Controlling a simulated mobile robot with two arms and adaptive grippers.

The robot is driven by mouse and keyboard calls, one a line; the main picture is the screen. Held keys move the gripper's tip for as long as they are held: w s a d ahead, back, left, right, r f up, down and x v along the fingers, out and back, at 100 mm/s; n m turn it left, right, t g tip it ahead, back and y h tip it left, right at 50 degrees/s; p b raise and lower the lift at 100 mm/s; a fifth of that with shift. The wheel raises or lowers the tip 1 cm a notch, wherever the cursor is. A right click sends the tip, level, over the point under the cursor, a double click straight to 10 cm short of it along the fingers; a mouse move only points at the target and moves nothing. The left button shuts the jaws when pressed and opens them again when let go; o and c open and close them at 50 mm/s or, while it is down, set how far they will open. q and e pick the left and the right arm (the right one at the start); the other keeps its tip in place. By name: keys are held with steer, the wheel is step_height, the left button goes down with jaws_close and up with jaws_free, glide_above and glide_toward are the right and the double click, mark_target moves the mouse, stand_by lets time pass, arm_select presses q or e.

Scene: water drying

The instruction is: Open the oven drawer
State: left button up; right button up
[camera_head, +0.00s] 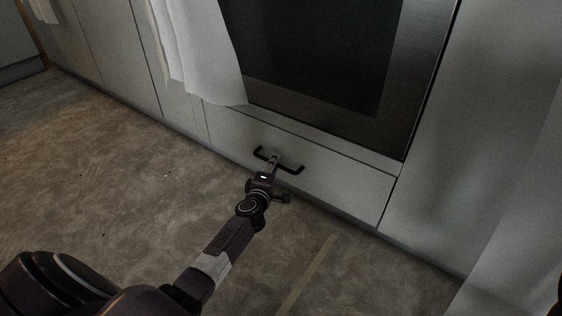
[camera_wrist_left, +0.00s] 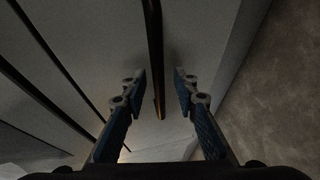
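The oven drawer (camera_head: 345,184) is a pale grey front panel low under the dark oven door (camera_head: 310,60), and it looks shut. Its black bar handle (camera_head: 289,168) runs along the front; in the left wrist view the handle (camera_wrist_left: 155,45) comes down from the top centre. My left gripper (camera_head: 273,160) is at the middle of the handle. In the left wrist view its two blue fingers (camera_wrist_left: 160,88) are open, one on each side of the bar, with a gap visible on both sides. My right gripper is not in view.
A white towel (camera_head: 190,50) hangs over the left of the oven front, above the drawer. Pale cabinet panels stand on both sides. The brown floor (camera_head: 120,180) in front is clear apart from a thin light strip (camera_head: 308,275).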

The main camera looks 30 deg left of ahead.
arm_select(q)
steer(key=shift+w+a, duration=0.1)
steer(key=shift+w, duration=0.3)
steer(key=shift+c, duration=0.5)
jaws_close()
